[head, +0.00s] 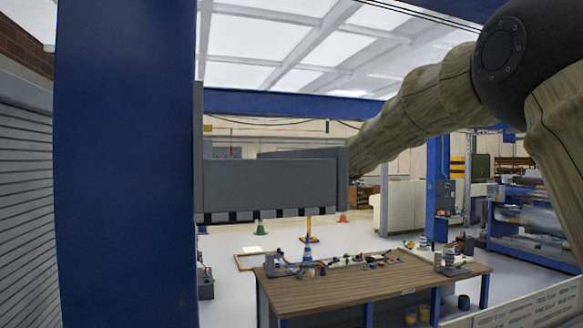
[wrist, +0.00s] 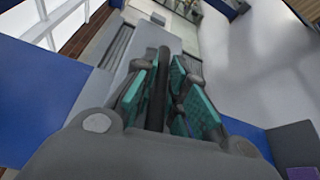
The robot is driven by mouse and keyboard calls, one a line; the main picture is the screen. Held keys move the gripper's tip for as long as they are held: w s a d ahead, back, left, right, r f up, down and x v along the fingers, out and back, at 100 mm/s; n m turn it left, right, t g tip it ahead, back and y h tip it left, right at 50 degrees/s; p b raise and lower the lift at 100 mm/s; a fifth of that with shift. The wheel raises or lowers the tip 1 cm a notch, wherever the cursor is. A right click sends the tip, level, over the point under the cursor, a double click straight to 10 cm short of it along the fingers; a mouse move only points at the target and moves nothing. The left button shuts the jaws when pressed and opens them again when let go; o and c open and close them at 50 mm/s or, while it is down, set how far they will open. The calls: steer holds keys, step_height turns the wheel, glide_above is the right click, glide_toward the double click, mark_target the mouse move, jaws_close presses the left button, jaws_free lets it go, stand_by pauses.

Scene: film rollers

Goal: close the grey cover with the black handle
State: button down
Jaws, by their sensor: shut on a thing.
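The grey cover (head: 268,184) is a box-like panel next to the blue post in the head view, with dark gaps along its lower edge. I cannot tell how far it is swung open. My arm reaches behind its right end, so the gripper is hidden in the head view. In the wrist view my gripper (wrist: 162,75) has its teal-padded fingers shut on the black handle (wrist: 160,88), a dark bar running between them. Grey surface of the cover (wrist: 135,47) shows beyond the fingers. The handle is hidden in the head view.
A blue post (head: 125,170) stands close on the left, beside a grey shutter (head: 25,190). A wooden workbench (head: 340,290) with small parts stands below right of the cover. Pale open floor lies behind the bench.

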stand_by(0.4)
steer(key=c, duration=1.7)
jaws_free()
steer(key=shift+a, duration=0.1)
steer(key=shift+s, duration=0.1)
steer(key=v, duration=1.2)
